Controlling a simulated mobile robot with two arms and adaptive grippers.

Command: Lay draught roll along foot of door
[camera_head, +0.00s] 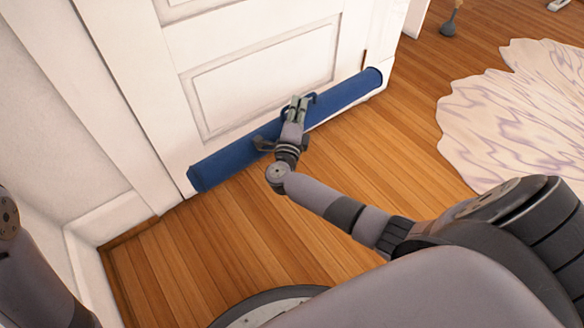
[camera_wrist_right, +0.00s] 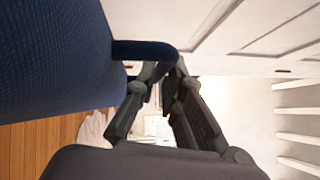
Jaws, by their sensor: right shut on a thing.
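The draught roll (camera_head: 235,155) is a long blue cylinder stretched along the lower part of the white door (camera_head: 255,85). A strip of white shows beneath its right end; I cannot tell whether it touches the floor. In the right wrist view the roll (camera_wrist_right: 50,60) fills the upper left, and a dark blue loop (camera_wrist_right: 145,50) runs from it to the fingertips. My right gripper (camera_head: 297,108) is shut on this loop near the roll's middle; its fingers also show in the wrist view (camera_wrist_right: 165,75). Part of my left arm shows at the left edge, but its gripper is out of view.
The wooden floor (camera_head: 350,165) in front of the door is clear. A pale, wavy-edged rug (camera_head: 515,110) lies to the right. A white wall with skirting (camera_head: 95,220) meets the door side at the left. A small object (camera_head: 450,20) stands on the floor at the top right.

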